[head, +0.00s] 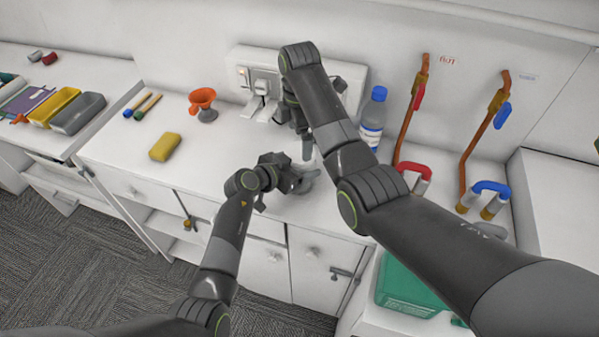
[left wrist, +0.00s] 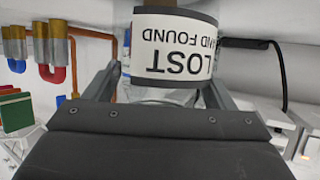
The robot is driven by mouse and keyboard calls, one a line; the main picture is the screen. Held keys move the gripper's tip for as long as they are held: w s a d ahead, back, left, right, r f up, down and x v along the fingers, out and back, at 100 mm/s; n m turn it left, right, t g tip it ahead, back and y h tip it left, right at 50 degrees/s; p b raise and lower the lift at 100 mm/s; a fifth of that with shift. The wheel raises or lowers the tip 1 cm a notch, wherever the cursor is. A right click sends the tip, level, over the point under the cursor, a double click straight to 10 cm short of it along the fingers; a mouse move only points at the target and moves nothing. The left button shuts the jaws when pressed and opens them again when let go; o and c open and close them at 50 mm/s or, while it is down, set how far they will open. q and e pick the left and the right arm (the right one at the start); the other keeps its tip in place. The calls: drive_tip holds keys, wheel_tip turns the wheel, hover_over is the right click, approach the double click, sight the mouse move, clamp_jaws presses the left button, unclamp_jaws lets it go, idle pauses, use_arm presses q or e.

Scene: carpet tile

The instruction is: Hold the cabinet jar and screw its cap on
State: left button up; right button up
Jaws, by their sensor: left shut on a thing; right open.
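The jar (left wrist: 172,50) has a white label reading "LOST AND FOUND", which appears upside down in the left wrist view. My left gripper (left wrist: 162,78) is shut on it, with one finger on each side. In the head view my left gripper (head: 298,181) is low over the front of the counter, and the jar is mostly hidden by the grippers and my right arm. My right gripper (head: 304,140) is open and points down just above and behind the left one. I cannot make out the cap in either view.
A bottle with a blue cap (head: 373,118) stands close to my right arm. Pipes with red (head: 413,169) and blue (head: 490,187) hoops are at right.

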use_arm(q)
drive_tip(key=o, duration=1.9)
drive_tip(key=v, duration=1.7)
drive_tip(key=shift+a+b, duration=0.2)
drive_tip(key=shift+b, duration=0.2)
drive_tip(key=shift+s+r, duration=0.1)
drive_tip(key=shift+s, duration=0.05)
